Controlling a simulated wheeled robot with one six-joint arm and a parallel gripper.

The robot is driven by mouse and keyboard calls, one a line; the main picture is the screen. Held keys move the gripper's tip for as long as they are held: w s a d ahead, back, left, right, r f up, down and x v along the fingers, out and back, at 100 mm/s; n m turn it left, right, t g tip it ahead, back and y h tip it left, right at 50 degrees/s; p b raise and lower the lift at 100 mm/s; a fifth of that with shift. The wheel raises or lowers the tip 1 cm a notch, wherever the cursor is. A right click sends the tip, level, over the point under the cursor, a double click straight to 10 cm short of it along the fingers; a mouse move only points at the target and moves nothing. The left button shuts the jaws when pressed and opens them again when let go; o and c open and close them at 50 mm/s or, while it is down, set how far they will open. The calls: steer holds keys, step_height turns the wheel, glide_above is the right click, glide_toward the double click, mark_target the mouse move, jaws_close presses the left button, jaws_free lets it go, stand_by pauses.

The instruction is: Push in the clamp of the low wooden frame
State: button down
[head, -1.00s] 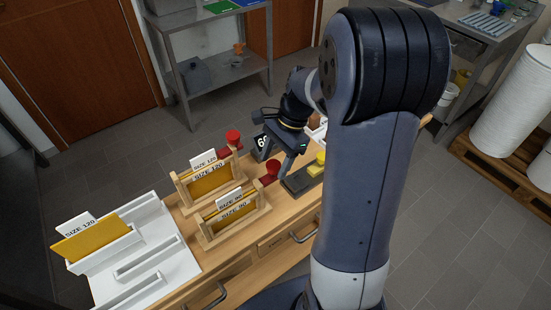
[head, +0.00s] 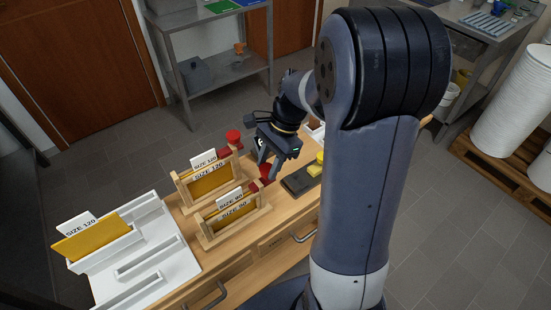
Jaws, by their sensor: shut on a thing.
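The low wooden frame (head: 207,234) stands upright on the wooden bench, nearer than the taller one. It holds a yellow sheet (head: 233,219) and a white card, marked SIZE 90. Its red clamp (head: 265,174) is at the frame's right end.
A taller wooden frame (head: 182,198) marked SIZE 120, with its own red clamp (head: 233,136), stands just behind. A white slotted rack (head: 165,258) is at left. A dark tray (head: 298,181) and a yellow block (head: 319,158) lie right of the gripper.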

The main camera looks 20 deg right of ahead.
steer(key=shift+s+a, duration=0.2)
steer(key=shift+a, duration=0.35)
steer(key=shift+s+a, duration=0.15)
steer(key=shift+a, duration=0.35)
steer(key=c, duration=1)
jaws_free()
steer(key=shift+a, duration=0.1)
steer(key=shift+o, duration=0.2)
steer(key=shift+r, duration=0.1)
steer(key=v, duration=1)
steer(key=shift+r+b, duration=0.3)
steer(key=shift+b, duration=0.05)
